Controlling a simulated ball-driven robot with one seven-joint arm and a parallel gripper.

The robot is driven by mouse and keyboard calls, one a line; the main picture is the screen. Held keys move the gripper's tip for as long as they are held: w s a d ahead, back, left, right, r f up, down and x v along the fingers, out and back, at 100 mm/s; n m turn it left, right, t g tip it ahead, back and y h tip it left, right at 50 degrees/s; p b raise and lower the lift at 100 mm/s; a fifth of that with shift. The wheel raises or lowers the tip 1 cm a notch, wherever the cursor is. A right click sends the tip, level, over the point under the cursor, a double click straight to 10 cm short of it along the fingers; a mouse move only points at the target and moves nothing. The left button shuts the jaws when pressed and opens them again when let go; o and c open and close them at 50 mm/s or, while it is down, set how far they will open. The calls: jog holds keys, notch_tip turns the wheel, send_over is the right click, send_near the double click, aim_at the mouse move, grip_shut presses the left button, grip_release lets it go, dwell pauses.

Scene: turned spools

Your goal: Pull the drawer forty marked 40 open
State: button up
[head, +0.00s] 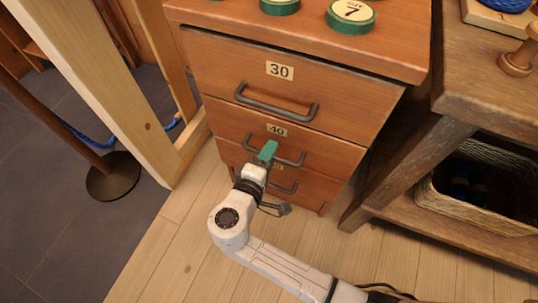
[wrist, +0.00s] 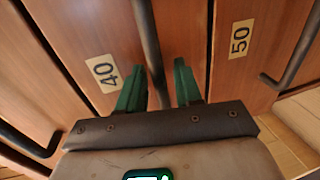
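The drawer marked 40 (head: 318,152) is the middle one of the wooden cabinet. Its front looks flush with the others. Its dark bar handle (head: 290,162) is partly hidden behind my gripper (head: 267,152). In the wrist view, the label 40 (wrist: 104,72) is left of the handle (wrist: 147,35). The green fingers of my gripper (wrist: 160,85) stand apart there, with the handle running between them. The handle lies close to the left finger, and a gap shows at the right finger. Contact cannot be told.
Drawer 30 (head: 335,98) above is closed, with its own handle (head: 277,108). Drawer 50 (wrist: 240,70) lies below. Green-rimmed discs (head: 350,15) are on the cabinet top. A wooden bench (head: 480,75) with a basket (head: 475,210) stands right, and a wooden frame (head: 105,75) left.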

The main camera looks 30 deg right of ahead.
grip_shut()
dwell(0.3)
dwell(0.3)
